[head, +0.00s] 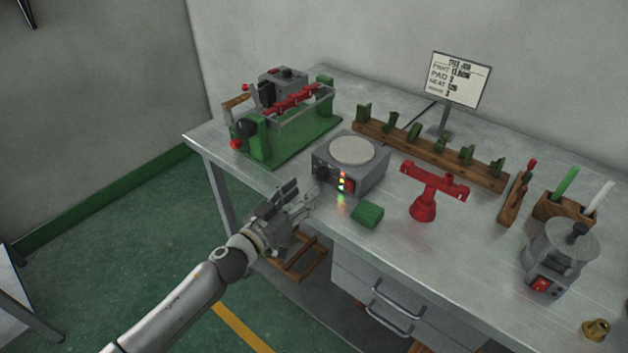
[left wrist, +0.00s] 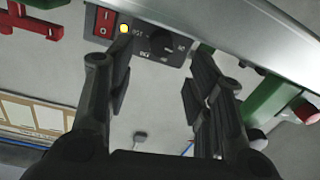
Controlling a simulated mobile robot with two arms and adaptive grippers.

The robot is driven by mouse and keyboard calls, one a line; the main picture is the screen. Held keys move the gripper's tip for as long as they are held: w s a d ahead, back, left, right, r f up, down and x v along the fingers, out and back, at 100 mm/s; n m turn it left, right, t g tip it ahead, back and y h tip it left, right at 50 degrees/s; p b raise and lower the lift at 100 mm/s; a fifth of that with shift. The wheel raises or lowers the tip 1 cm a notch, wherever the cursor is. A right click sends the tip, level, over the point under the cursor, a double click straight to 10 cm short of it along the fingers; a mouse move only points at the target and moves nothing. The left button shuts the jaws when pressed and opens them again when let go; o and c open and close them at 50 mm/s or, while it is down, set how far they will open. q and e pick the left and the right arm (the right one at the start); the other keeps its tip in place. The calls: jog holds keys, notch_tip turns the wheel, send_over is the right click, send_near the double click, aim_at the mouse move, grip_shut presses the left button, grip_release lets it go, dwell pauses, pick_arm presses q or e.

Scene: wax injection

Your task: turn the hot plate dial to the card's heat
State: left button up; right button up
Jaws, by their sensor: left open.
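The grey hot plate (head: 378,174) with a pale round top stands near the table's front edge. Its black dial (head: 321,172) is at the left of the front face. The dial also shows in the left wrist view (left wrist: 162,41), with small markings around it that I cannot read for certain. My left gripper (head: 302,197) is open and empty in front of the dial; in the wrist view the dial appears between its fingers, apart from them. The card (head: 460,80) stands on a post at the back; its heat line is too small to read surely. My right gripper is not in view.
A green-based machine (head: 300,143) stands left of the hot plate. A green block (head: 367,214) and a red stand (head: 424,206) are to its front right. A wooden rack (head: 430,152) lies behind, and a grey pot (head: 556,255) stands at far right.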

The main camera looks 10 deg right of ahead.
aim_at(319, 177)
pick_arm(q)
jog(key=shift+b+x, duration=0.55)
jog(key=shift+x, duration=2.55)
jog(key=shift+a, duration=0.1)
jog(key=c, duration=1)
jog(key=shift+c, duration=0.2)
jog(key=m, duration=0.2)
jog(key=shift+m, duration=0.4)
jog(key=shift+f+m, duration=0.1)
jog(key=shift+m, duration=1.9)
